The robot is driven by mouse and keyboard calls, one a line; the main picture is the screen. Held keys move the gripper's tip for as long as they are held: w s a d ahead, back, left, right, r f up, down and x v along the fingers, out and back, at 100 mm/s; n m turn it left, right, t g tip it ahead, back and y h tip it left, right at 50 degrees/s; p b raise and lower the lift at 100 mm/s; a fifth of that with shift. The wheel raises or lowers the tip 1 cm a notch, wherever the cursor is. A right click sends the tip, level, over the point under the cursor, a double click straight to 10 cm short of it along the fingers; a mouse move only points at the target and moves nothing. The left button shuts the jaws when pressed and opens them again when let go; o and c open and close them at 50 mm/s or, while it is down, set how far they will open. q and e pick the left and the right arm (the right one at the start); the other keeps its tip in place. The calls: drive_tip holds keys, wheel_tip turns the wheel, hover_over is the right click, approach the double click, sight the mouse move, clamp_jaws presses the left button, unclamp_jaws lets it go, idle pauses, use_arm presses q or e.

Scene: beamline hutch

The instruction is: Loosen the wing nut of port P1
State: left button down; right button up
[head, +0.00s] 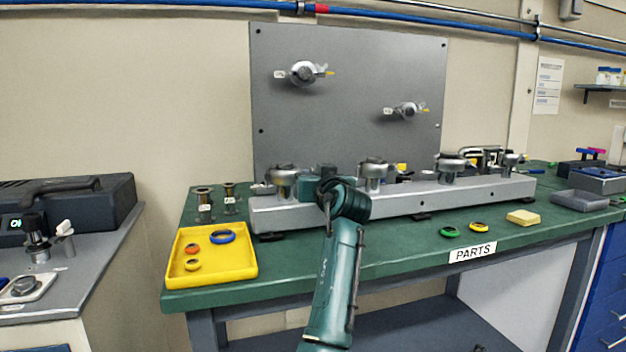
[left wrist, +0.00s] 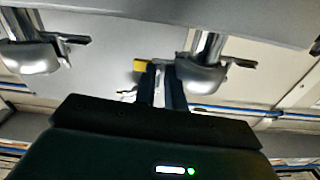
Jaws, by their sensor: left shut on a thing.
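A long grey rail (head: 440,198) on the green bench carries several silver clamped ports. The leftmost port (head: 283,178) stands just left of my left gripper (head: 322,172), whose fingertips are hidden behind its own body and wrist in the head view. In the left wrist view, which looks upside down, my gripper (left wrist: 161,70) has its two dark fingers close together beside a silver clamp (left wrist: 203,76). A yellow-tipped wing (left wrist: 143,66) shows right at the fingers. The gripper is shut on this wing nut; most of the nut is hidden. I cannot read a P1 label.
A second port (head: 373,173) stands close to the right of my gripper. A yellow tray (head: 245,268) with rings lies at the left of the bench (head: 330,265). A grey panel (head: 350,60) with two clamps stands behind.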

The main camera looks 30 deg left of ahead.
use_arm(q)
drive_tip(key=shift+r, duration=0.1)
drive_tip(key=c, duration=1.6)
unclamp_jaws()
drive_tip(key=shift+w, duration=0.1)
drive_tip(key=shift+c, duration=0.2)
use_arm(e)
drive_tip(key=shift+d, duration=0.15)
use_arm(q)
drive_tip(key=shift+a, duration=0.1)
